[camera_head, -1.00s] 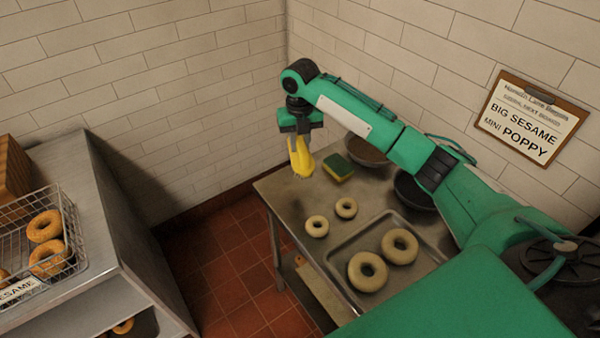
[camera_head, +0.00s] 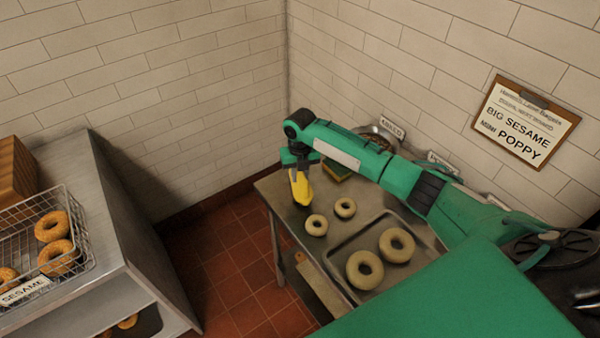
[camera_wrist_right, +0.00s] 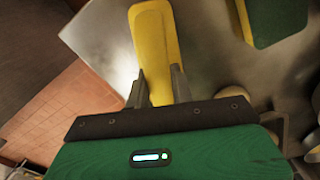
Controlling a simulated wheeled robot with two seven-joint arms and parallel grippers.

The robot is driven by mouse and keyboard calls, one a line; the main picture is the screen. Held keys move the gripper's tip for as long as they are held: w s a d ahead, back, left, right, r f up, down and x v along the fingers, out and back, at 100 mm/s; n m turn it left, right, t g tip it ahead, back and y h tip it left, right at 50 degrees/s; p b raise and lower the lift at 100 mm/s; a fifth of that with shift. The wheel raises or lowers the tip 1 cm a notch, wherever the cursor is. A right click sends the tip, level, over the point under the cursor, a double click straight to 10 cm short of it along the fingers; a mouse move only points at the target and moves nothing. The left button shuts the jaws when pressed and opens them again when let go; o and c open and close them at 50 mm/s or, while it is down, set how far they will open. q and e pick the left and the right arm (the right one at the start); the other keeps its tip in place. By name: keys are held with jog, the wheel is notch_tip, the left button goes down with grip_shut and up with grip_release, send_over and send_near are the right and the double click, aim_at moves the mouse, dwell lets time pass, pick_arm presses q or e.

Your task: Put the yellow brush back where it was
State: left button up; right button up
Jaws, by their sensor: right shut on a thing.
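The yellow brush (camera_head: 300,190) hangs from my right gripper (camera_head: 299,170), which is shut on it. In the head view it is over the left part of the steel table (camera_head: 275,188), near the table's left edge. I cannot tell whether its lower end touches the table. In the right wrist view the brush (camera_wrist_right: 155,45) extends away between the two fingers of the gripper (camera_wrist_right: 158,88). My left gripper is not in view.
A green and yellow sponge (camera_head: 336,173) lies just right of the brush, partly behind my arm. Two small bagels (camera_head: 317,226) lie in front, and a tray (camera_head: 342,262) holds two larger ones. A wire basket of bagels (camera_head: 78,215) stands on the left counter.

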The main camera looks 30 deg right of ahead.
jog(key=shift+f, duration=0.15)
jog(key=o, duration=1)
jog(key=shift+c, duration=0.2)
notch_tip(320, 180, up, 12)
jog(key=b, duration=0.3)
jog(key=shift+r, duration=0.2)
jog(key=shift+f, duration=0.1)
